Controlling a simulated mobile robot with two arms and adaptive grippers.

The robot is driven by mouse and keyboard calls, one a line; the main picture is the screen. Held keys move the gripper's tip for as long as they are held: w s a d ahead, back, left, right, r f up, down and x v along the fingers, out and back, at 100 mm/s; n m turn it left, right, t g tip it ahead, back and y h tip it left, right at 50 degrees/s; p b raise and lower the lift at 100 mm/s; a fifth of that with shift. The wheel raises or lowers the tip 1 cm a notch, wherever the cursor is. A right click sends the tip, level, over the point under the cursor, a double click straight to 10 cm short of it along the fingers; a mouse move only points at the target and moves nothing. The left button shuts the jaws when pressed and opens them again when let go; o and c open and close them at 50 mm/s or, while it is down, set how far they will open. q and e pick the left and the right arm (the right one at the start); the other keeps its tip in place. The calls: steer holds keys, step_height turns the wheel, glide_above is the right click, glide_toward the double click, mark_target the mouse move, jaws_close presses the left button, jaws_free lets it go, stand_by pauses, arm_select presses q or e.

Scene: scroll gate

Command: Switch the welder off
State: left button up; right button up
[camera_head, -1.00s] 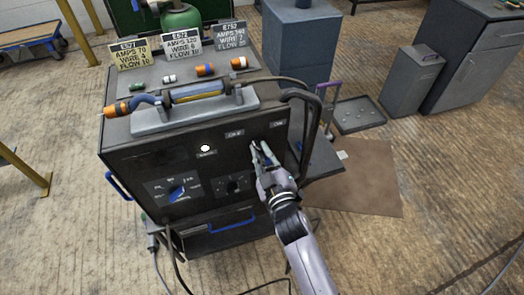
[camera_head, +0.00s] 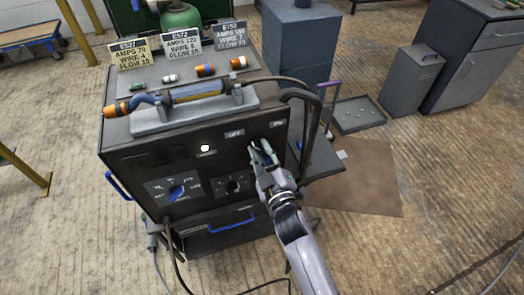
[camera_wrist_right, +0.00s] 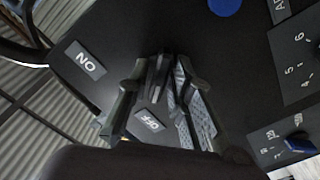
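The welder (camera_head: 130,165) is a dark box with knobs on its front panel and a torch on top. An OFF label (camera_head: 235,133) and an ON label (camera_head: 278,124) sit on the panel's upper right; the wrist view also shows the OFF label (camera_wrist_right: 150,121) and ON label (camera_wrist_right: 86,62). My right gripper (camera_head: 261,148) is at the panel between these labels, fingers apart. In the wrist view, a dark narrow piece, apparently the switch lever (camera_wrist_right: 157,78), stands between the fingers of my right gripper (camera_wrist_right: 161,82). Contact cannot be told. My left gripper is not in view.
A blue dial (camera_head: 177,192) and a dark dial (camera_head: 233,185) are lower on the panel. A white round spot (camera_head: 205,148) is left of the OFF label. Sign plates (camera_head: 182,43) and several small parts stand on top. Cables hang at the welder's right.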

steer(key=shift+o, duration=0.8)
steer(key=shift+s+d+f, duration=0.1)
steer(key=shift+s, duration=0.25)
steer(key=v, duration=1.1)
steer(key=shift+s, duration=0.1)
